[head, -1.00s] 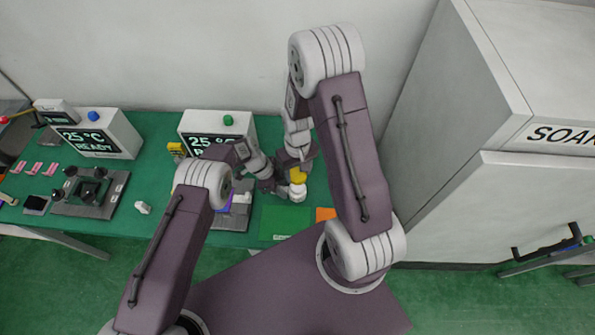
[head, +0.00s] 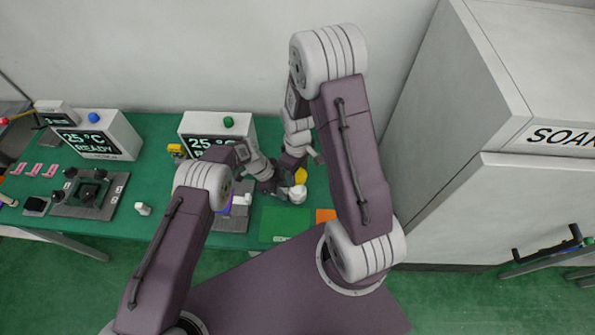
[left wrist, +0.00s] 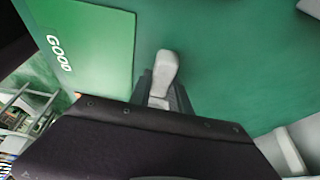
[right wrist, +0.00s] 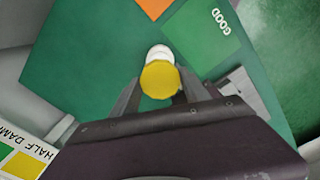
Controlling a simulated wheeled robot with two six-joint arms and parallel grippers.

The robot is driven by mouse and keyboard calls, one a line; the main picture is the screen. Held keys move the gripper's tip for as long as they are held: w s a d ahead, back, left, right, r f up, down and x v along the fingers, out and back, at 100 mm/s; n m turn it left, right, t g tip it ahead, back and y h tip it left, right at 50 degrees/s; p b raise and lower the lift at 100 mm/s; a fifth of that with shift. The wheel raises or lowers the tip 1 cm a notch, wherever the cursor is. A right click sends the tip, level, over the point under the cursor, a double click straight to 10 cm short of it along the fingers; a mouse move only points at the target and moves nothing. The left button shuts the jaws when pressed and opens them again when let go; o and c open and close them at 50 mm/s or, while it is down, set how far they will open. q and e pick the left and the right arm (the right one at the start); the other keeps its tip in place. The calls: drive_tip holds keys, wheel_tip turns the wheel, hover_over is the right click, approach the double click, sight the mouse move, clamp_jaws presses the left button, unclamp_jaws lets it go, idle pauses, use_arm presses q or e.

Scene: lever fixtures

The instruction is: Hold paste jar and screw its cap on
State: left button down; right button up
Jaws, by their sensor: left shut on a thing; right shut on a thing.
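The white paste jar (head: 298,195) is held above the green table by my left gripper (head: 280,190), which is shut on it. The jar also shows in the left wrist view (left wrist: 166,68), pale grey between the fingers. The yellow cap (head: 300,176) is directly above the jar in the head view. My right gripper (right wrist: 159,92) is shut on the cap, which fills the space between its fingers in the right wrist view (right wrist: 160,80). The white jar shows just beyond the cap there (right wrist: 159,51). I cannot tell whether the cap touches the jar's rim.
A green "GOOD" mat (head: 285,223) and an orange patch (head: 325,215) lie at the table's front right. Boxes with "25 °C READY" displays (head: 95,135) stand at the back. A dark fixture (head: 90,190) and a small white piece (head: 142,209) are to the left.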

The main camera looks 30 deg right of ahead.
sight(297, 188)
drive_tip(key=shift+f, duration=2.8)
drive_tip(key=shift+f, duration=1.15)
drive_tip(key=o, duration=1.4)
wheel_tip(297, 188, up, 12)
